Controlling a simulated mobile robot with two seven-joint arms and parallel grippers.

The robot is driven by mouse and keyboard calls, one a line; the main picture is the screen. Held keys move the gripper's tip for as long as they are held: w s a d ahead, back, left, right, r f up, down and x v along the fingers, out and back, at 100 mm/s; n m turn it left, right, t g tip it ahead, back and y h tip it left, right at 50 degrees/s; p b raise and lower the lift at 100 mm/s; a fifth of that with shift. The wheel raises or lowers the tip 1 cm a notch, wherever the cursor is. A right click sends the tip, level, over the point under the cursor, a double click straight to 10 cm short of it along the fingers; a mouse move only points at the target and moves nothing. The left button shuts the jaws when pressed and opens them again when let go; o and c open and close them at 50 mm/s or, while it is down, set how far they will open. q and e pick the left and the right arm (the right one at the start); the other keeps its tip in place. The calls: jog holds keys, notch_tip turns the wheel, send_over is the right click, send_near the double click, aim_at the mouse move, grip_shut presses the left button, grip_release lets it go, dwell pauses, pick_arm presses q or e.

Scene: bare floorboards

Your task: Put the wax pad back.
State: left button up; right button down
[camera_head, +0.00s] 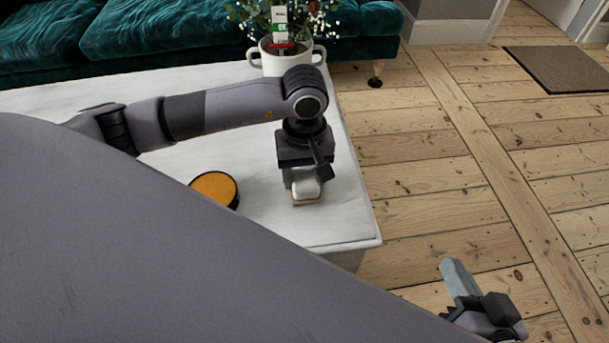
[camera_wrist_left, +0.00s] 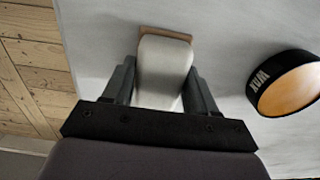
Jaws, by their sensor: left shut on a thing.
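The wax pad, a pale grey-white block with rounded edges, (camera_head: 306,189) is at the right part of the white table (camera_head: 353,222). My left gripper (camera_head: 304,177) points down and is shut on it. In the left wrist view, the pad (camera_wrist_left: 163,68) sits between the two dark fingers of my left gripper (camera_wrist_left: 160,88). A brown wooden edge shows at its far end and under it; I cannot tell whether it is part of the pad. My right gripper (camera_head: 470,290) shows at the lower right over the floor, partly cut off by my own body; its opening is unclear.
A round black tin with an orange top (camera_head: 214,188) stands left of the pad; lettering shows on its side in the left wrist view (camera_wrist_left: 286,82). A white pot of flowers (camera_head: 285,62) is at the table's back. A green sofa (camera_head: 180,35) stands behind.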

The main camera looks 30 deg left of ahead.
pick_arm(q)
jog(key=shift+f, duration=0.2)
jog(key=o, duration=0.9)
jog(key=shift+o, duration=0.2)
jog(key=shift+r, duration=0.1)
